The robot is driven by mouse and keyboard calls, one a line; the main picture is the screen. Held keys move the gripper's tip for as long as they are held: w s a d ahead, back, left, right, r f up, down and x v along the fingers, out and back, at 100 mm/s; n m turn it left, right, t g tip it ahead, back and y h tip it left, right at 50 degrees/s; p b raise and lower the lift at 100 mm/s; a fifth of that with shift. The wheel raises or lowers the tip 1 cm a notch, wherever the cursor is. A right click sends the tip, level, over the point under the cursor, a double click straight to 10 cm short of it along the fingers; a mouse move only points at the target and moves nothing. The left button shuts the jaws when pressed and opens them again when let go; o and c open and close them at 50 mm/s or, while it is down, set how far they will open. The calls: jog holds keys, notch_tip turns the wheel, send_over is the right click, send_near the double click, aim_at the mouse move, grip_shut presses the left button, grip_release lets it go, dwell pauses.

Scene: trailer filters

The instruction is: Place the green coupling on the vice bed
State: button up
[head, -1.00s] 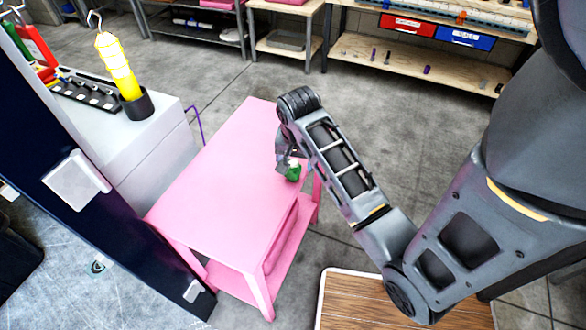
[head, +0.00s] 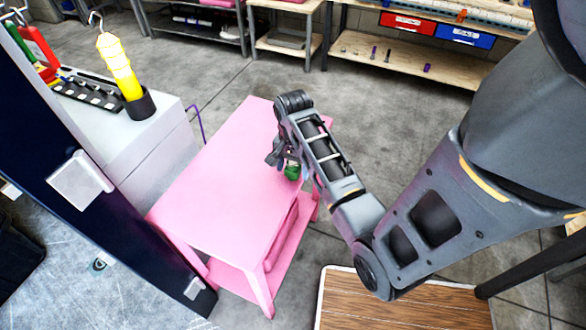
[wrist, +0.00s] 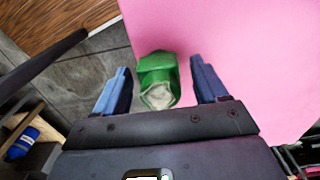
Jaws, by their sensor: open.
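The green coupling (head: 292,171) stands on the pink table near its right edge, partly hidden by my arm. In the wrist view the green coupling (wrist: 158,80) shows a pale round end and lies between the two blue fingers. My gripper (wrist: 160,90) is open, with a gap on each side of the coupling. In the head view my gripper (head: 288,165) is low over the table beside the coupling, partly hidden by my arm. I cannot make out a vice bed in these views.
The pink table (head: 215,200) is otherwise bare. A grey cabinet (head: 160,135) with a yellow lamp (head: 118,68) stands to its left. A wooden-topped platform (head: 400,300) lies in front. Shelves with red and blue bins (head: 465,37) stand at the back.

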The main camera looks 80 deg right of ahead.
jog(key=shift+f, duration=0.3)
jog(key=shift+c, duration=0.3)
jog(key=c, duration=1.1)
jog(key=shift+r, duration=0.1)
